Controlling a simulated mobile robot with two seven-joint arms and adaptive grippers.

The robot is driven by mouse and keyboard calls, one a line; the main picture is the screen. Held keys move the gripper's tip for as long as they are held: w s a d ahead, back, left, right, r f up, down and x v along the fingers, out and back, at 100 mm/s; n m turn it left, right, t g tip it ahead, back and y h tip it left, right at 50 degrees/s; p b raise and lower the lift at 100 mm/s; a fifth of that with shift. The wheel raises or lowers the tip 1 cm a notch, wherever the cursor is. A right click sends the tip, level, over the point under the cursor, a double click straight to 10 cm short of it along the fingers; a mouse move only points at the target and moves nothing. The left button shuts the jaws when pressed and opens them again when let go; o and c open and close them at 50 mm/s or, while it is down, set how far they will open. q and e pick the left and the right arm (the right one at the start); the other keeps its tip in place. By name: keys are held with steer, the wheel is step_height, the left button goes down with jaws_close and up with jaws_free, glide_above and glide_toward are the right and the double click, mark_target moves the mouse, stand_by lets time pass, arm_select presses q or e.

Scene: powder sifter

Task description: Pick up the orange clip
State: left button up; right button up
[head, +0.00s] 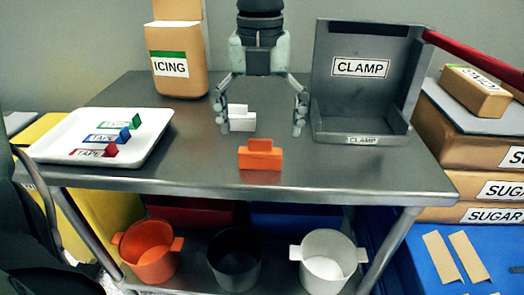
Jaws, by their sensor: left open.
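The orange clip (260,155) stands on the steel table (340,175) near its front edge, at the middle of the view. A white clip (241,119) stands just behind it and a little to the left. My left gripper (260,127) comes down from the top of the view with its fingers spread wide. In the picture the white clip lies between the fingers, close to the left one. The orange clip shows just below and in front of the fingertips, and nothing is gripped. My right gripper is not in view.
A grey bin labelled CLAMP (362,100) stands open and empty at right. A white tray (60,150) with TAPE items is at left. An ICING bag (178,75) stands behind. Three pots, including an orange one (150,255), sit below. SUGAR boxes (470,170) are at far right.

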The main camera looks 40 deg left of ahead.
mark_target(260, 139)
arm_select(q)
step_height(260, 139, down, 4)
steer(key=shift+w+a+f, duration=0.1)
steer(key=shift+f, duration=0.1)
steer(key=shift+c, duration=0.5)
steer(key=c, duration=0.9)
